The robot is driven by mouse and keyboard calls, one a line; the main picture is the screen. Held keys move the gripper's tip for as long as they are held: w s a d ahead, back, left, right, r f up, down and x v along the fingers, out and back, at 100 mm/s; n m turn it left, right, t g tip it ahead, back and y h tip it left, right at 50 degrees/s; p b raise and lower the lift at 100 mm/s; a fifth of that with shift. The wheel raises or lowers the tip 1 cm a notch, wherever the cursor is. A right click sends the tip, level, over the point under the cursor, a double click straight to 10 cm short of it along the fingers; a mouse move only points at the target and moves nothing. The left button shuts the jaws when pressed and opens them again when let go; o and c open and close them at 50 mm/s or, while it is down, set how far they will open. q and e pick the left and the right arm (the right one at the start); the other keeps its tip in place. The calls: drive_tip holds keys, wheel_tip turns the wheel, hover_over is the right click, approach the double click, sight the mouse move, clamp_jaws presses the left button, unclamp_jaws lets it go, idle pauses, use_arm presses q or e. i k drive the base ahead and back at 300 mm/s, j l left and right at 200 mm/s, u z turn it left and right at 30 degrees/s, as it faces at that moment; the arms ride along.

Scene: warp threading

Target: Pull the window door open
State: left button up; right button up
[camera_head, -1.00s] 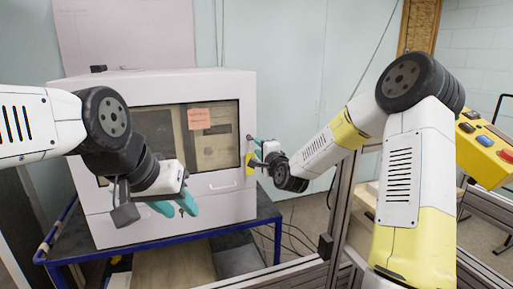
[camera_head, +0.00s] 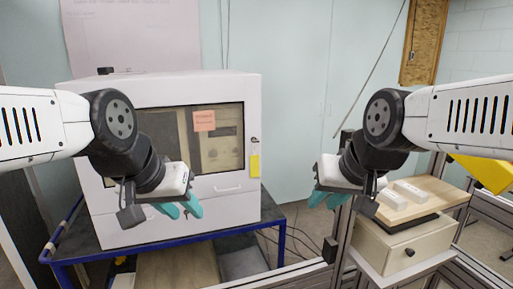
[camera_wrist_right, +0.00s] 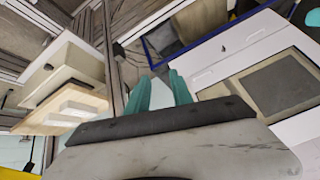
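A white cabinet (camera_head: 235,208) stands at the left with a dark-framed window door (camera_head: 225,128) in its front. The door looks flush with the front. A small handle (camera_head: 227,189) sits just below the window, and a small dark latch or lock (camera_head: 253,140) is at its right. My left gripper (camera_head: 180,208) is open and empty in front of the lower front, hiding part of it. My right gripper (camera_head: 328,198) is open and empty, to the right of the cabinet and apart from it. Its spread teal fingers (camera_wrist_right: 159,85) show in the right wrist view, with the cabinet (camera_wrist_right: 240,45) beside them.
The cabinet stands on a blue-edged table (camera_head: 280,222). A wooden-topped drawer box (camera_head: 425,240) with white blocks (camera_head: 408,190) stands at the right. A metal frame post (camera_head: 345,235) rises near my right gripper.

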sight(180, 91)
drive_tip(key=i+j+u, duration=0.1)
drive_tip(key=u, duration=0.25)
drive_tip(key=i+j+u, duration=0.1)
drive_tip(key=j+u, duration=0.25)
drive_tip(key=i+u, duration=0.15)
drive_tip(key=u, duration=0.2)
